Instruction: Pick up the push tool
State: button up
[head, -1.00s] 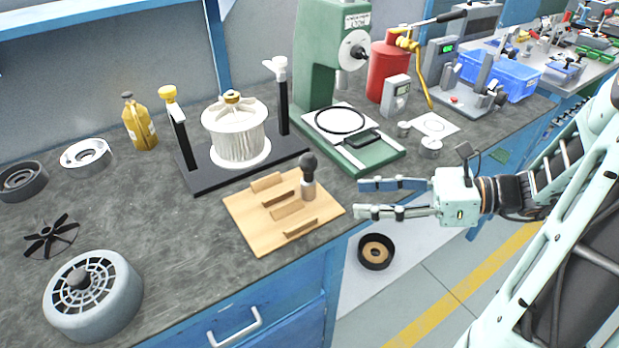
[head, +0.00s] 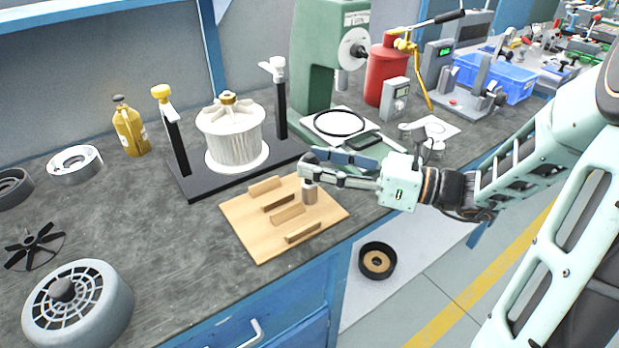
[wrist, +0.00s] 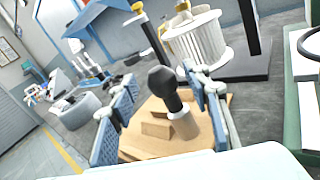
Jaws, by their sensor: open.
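The push tool has a dark rounded knob and a metal lower body (head: 310,193). It stands upright at the right part of a wooden board (head: 262,246) with several wooden blocks. My gripper (head: 312,164) is open around the upper part of the tool, and its fingers hide most of the knob in the head view. In the wrist view the black knob (wrist: 164,86) shows between the two spread fingers of my gripper (wrist: 158,98). I cannot tell whether either finger touches it.
A white finned rotor (head: 232,140) stands on a black base with two posts behind the board. A green press (head: 317,60) stands behind my gripper. A grey motor housing (head: 78,306) is at the front left. Bare bench lies left of the board.

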jog(key=shift+x, duration=0.9)
jog(key=shift+c, duration=0.3)
grip_shut()
